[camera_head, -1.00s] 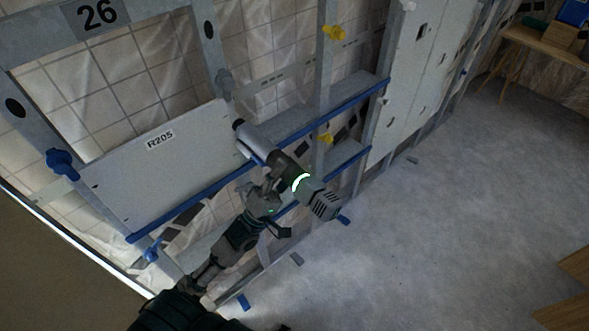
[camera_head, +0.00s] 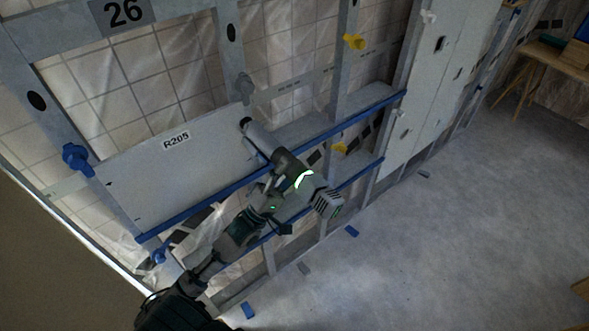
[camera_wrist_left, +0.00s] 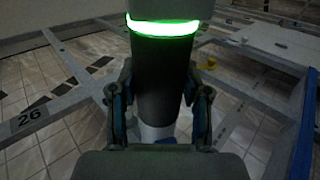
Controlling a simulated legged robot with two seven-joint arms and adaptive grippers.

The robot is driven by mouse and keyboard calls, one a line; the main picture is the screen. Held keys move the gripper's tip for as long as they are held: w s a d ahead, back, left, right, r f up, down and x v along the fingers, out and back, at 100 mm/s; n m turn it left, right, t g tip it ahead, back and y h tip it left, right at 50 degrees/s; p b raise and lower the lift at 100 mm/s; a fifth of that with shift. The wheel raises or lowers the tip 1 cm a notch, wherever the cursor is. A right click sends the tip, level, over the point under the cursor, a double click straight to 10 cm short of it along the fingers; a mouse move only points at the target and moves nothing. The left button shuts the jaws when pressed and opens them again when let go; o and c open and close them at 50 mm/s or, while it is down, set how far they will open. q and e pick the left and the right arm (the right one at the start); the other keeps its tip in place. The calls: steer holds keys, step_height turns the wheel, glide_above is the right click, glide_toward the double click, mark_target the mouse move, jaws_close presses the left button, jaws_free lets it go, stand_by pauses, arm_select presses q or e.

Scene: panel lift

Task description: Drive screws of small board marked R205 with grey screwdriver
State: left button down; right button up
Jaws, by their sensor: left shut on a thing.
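The small board marked R205 (camera_head: 150,165) is a pale panel set in the metal frame, its lower edge along a blue rail. The grey screwdriver (camera_head: 290,168) has a grey nose, a dark body and a glowing ring. Its nose end is at the board's upper right part; I cannot tell whether the tip touches a screw. My left gripper (camera_head: 268,190) is shut around the screwdriver's dark body. In the left wrist view the screwdriver (camera_wrist_left: 162,80) stands between the two fingers of my left gripper (camera_wrist_left: 160,105). My right gripper is not in view.
Blue clamps (camera_head: 76,158) and yellow clamps (camera_head: 354,41) sit on the metal frame. A plate marked 26 (camera_head: 123,12) is at the top left. Taller pale panels (camera_head: 436,90) stand to the right. A wooden table (camera_head: 540,62) is at the far right. The grey floor between is mostly clear.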

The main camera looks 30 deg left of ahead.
arm_select(q)
steer(key=shift+a+f, duration=0.15)
steer(key=shift+a, duration=1.05)
steer(key=shift+d, duration=0.15)
steer(key=shift+d+b, duration=0.3)
steer(key=shift+d, duration=0.05)
steer(key=shift+a, duration=0.5)
steer(key=shift+d, duration=0.15)
steer(key=shift+d+r+p, duration=0.25)
steer(key=shift+d+p, duration=0.05)
steer(key=shift+p, duration=0.05)
steer(key=shift+w, duration=0.1)
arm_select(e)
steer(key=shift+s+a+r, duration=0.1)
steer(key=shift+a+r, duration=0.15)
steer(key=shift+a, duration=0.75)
